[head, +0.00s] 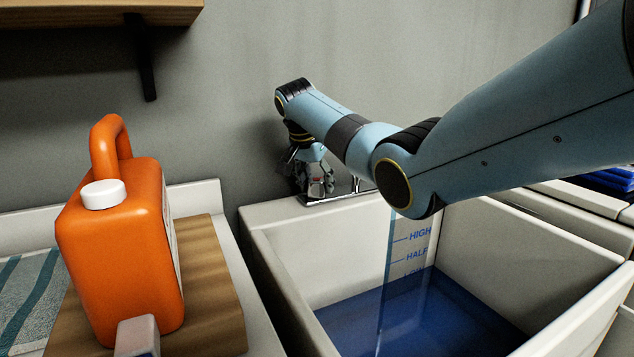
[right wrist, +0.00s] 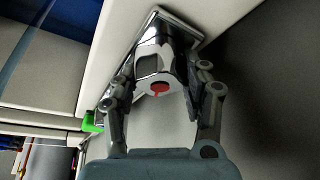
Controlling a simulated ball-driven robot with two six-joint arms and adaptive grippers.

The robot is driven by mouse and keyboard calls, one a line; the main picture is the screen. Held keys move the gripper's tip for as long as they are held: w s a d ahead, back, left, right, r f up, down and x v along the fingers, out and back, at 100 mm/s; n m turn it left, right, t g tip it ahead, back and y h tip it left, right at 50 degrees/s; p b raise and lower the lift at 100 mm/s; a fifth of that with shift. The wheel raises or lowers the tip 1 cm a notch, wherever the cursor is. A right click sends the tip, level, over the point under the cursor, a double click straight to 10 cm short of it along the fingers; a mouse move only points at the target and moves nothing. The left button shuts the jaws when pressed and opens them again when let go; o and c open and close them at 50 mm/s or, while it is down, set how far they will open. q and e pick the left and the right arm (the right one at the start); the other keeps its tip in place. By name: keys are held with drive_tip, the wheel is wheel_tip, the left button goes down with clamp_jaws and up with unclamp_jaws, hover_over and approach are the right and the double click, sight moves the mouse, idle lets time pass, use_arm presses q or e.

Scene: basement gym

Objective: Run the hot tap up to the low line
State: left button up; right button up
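The pale sink (head: 283,265) holds dark blue water (head: 430,320). A gauge strip (head: 408,238) on its inner wall reads HIGH and HALF above the water. A third, faint label, apparently LOW, sits right at the water's edge and is hard to read. The chrome tap (head: 345,191) is at the sink's back rim, mostly behind my right arm. My right gripper (head: 308,172) is at the tap. In the right wrist view its fingers (right wrist: 160,80) close in on both sides of the chrome handle with a red dot (right wrist: 160,87). No running water is clearly visible. My left gripper is not in view.
An orange jug (head: 115,250) with a white cap stands on a wooden board (head: 215,285) left of the sink. A small grey block (head: 137,338) is in front of it. A striped towel (head: 25,290) lies further left. A shelf (head: 95,14) hangs above.

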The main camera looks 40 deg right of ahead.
drive_tip(key=c, duration=0.4)
drive_tip(key=shift+o, duration=0.2)
drive_tip(key=shift+r+n+p, duration=0.15)
drive_tip(key=shift+n+p, duration=0.25)
drive_tip(key=shift+p, duration=0.35)
drive_tip(key=n+t+p, duration=0.1)
drive_tip(key=n+p, duration=0.1)
drive_tip(key=p, duration=0.1)
drive_tip(key=n+y+p, duration=0.1)
drive_tip(key=n+p, duration=0.1)
drive_tip(key=p, duration=0.1)
drive_tip(key=shift+r+n+t, duration=0.15)
drive_tip(key=shift+n+t, duration=0.15)
drive_tip(key=shift+t, duration=0.1)
drive_tip(key=shift+n+p, duration=0.5)
drive_tip(key=shift+p, duration=0.1)
drive_tip(key=shift+w+n+t+y+p, duration=0.1)
drive_tip(key=shift+n+t+y+p, duration=0.4)
drive_tip(key=shift+n, duration=0.4)
drive_tip(key=shift+f+n+p, duration=0.2)
drive_tip(key=shift+n+p, duration=0.2)
drive_tip(key=shift+n, duration=0.4)
drive_tip(key=shift+n+y, duration=0.5)
drive_tip(key=shift+n, duration=0.3)
drive_tip(key=shift+a+n+t+y, duration=0.1)
drive_tip(key=shift+n+t+y, duration=0.25)
drive_tip(key=shift+n, duration=0.85)
